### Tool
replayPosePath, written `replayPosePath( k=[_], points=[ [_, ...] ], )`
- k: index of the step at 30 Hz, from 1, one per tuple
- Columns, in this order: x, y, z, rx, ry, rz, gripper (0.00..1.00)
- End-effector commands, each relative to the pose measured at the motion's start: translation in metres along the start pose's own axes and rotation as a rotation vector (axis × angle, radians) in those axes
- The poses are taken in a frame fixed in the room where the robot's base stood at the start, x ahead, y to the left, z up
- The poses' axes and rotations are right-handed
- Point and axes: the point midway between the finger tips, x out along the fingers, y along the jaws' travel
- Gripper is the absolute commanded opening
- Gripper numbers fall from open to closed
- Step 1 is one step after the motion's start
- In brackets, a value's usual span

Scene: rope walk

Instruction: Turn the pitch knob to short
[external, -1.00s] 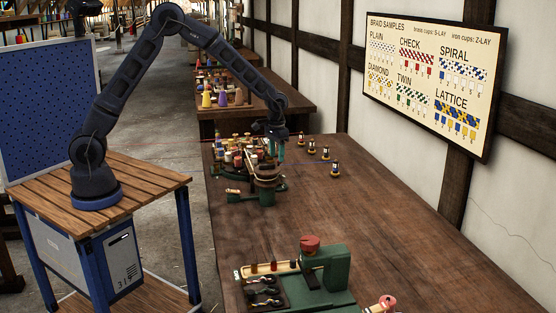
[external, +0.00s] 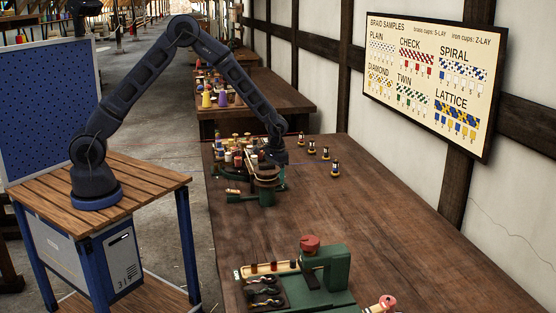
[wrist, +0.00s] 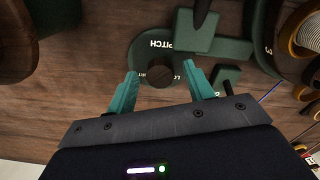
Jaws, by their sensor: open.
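The pitch knob (wrist: 160,75) is a dark round knob on a green plate (wrist: 148,47) lettered PITCH in the wrist view. Parts of two more labels show beside the knob, ending "RT" and starting "LO"; which way the knob points I cannot tell. My gripper (wrist: 160,69) is open, its teal fingers on either side of the knob with gaps visible; whether they are level with it is unclear. In the external view my gripper (external: 276,158) is low over the green braiding machine (external: 267,197), and its fingers and the knob cannot be made out.
Bobbins crowd the machine's left side, and wound spools (wrist: 308,30) show at right in the wrist view. Several small dark-and-brass pieces (external: 325,153) stand right of my gripper. Another green machine (external: 335,265) stands at the near end. The table (external: 390,215) between is mostly bare.

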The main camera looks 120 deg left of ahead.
Motion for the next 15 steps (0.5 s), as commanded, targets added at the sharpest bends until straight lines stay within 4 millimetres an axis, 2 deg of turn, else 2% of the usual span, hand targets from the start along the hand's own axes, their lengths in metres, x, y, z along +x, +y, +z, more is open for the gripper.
replayPosePath(
  k=[1, 8, 15],
  points=[
    [-0.0001, 0.0, 0.0, 0.0, 0.0, 0.0, 0.52],
    [-0.0002, 0.0, 0.0, 0.0, 0.0, 0.0, 0.08],
    [-0.0003, 0.0, -0.0001, 0.015, 0.0, 0.0, 0.08]
  ],
)
